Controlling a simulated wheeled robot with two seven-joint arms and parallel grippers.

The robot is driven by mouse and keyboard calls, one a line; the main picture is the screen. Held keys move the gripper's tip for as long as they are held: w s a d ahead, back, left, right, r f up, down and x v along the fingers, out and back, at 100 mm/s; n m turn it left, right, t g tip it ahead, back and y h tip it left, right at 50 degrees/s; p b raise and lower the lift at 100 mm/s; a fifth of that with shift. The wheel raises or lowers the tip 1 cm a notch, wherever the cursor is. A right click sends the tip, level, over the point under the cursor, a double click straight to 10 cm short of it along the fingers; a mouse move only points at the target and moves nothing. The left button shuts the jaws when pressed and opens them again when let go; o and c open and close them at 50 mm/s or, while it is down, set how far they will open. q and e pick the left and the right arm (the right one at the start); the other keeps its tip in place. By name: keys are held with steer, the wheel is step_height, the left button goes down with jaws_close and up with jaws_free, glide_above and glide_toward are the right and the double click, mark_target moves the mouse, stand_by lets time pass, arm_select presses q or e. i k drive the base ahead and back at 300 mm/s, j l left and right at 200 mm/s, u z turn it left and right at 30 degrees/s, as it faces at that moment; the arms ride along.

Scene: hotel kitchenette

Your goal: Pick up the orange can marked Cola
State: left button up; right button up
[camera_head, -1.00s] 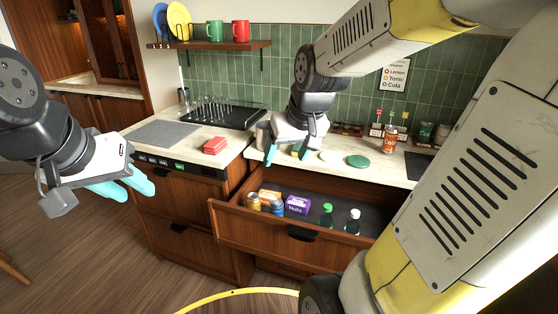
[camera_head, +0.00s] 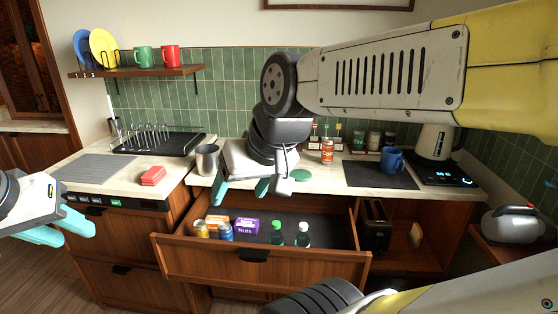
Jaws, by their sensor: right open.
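An orange-red can (camera_head: 327,151) stands upright at the back of the counter, in front of the bottles. Its white lettering is too small to read surely. My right gripper (camera_head: 243,195) hangs fingers down over the counter's front edge and the open drawer. It is open and empty, left of the can and nearer to me, clear of it. My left gripper (camera_head: 78,235) is at the far left, open and empty, in front of the left cabinet. A yellow-orange can (camera_head: 202,230) and a blue can (camera_head: 226,233) are in the drawer; their markings are unreadable.
The open drawer (camera_head: 255,265) juts out and also holds a purple Nuts box (camera_head: 246,226) and two bottles. A metal cup (camera_head: 207,160), a green disc (camera_head: 300,174), a dark mat (camera_head: 380,175) and a blue mug (camera_head: 392,159) are on the counter.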

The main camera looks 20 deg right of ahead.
mark_target(328, 145)
steer(key=z, duration=1.35)
steer(key=i+u, duration=0.8)
steer(key=k+l, duration=0.05)
steer(key=k, duration=0.05)
